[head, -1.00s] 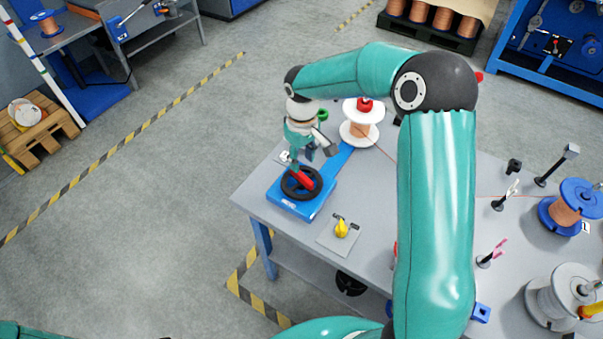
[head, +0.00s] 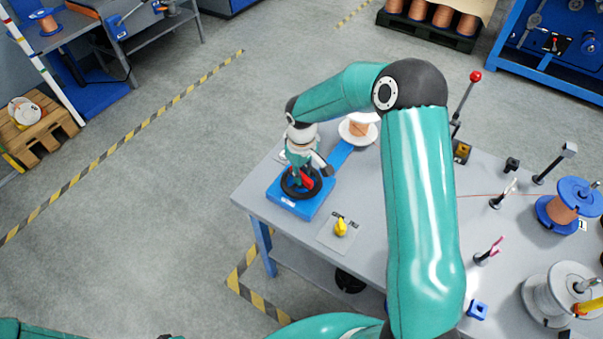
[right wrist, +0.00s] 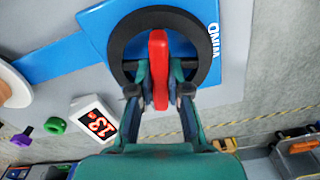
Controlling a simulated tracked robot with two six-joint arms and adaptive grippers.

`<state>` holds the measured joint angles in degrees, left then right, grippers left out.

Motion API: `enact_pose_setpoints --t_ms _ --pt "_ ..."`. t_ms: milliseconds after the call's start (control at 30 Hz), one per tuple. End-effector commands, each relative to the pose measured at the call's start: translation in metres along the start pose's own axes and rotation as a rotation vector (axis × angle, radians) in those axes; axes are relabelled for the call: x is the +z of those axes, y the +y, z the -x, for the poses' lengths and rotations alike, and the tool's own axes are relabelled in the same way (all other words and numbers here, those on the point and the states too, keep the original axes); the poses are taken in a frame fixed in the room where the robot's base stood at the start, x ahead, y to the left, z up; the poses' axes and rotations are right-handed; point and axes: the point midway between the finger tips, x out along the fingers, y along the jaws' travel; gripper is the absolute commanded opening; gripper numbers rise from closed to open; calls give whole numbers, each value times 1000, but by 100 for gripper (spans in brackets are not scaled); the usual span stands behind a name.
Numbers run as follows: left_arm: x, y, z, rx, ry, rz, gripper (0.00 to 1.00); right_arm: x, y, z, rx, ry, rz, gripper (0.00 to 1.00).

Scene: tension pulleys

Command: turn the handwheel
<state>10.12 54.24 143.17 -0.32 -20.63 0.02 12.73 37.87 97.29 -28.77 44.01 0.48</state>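The handwheel (right wrist: 120,46) is a black ring with a red bar (right wrist: 158,60) across it, on a blue base (right wrist: 92,20). In the head view the base (head: 318,205) sits at the table's left end, and the wheel (head: 289,190) is partly hidden by my right gripper (head: 302,176). The gripper is over the wheel, pointing down. In the right wrist view my right gripper (right wrist: 160,78) has one finger on each side of the red bar, close against it, and appears shut on it. My left gripper is out of view.
A yellow part (head: 341,228) lies on a grey plate near the wheel. A white spool (head: 357,132) stands behind it. A small display (right wrist: 94,122) is beside the base in the wrist view. A red-knobbed lever (head: 475,77) and blue spool (head: 573,203) are to the right.

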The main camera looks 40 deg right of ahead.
Motion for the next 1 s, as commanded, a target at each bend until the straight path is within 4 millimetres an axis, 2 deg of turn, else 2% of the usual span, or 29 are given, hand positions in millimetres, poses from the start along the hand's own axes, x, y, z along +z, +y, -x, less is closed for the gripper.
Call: enact_pose_setpoints --t_ms 233,500,833,867,1000 --pt "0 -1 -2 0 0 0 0 0 0 0 1 1 -4 0" --pt "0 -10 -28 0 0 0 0 -1 0 -3 1 4 -121 0" --pt "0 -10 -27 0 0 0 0 0 0 1 0 2 -146 0" --pt "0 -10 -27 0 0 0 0 0 0 1 0 2 -146 18" --pt "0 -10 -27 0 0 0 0 0 0 1 0 2 -146 41"
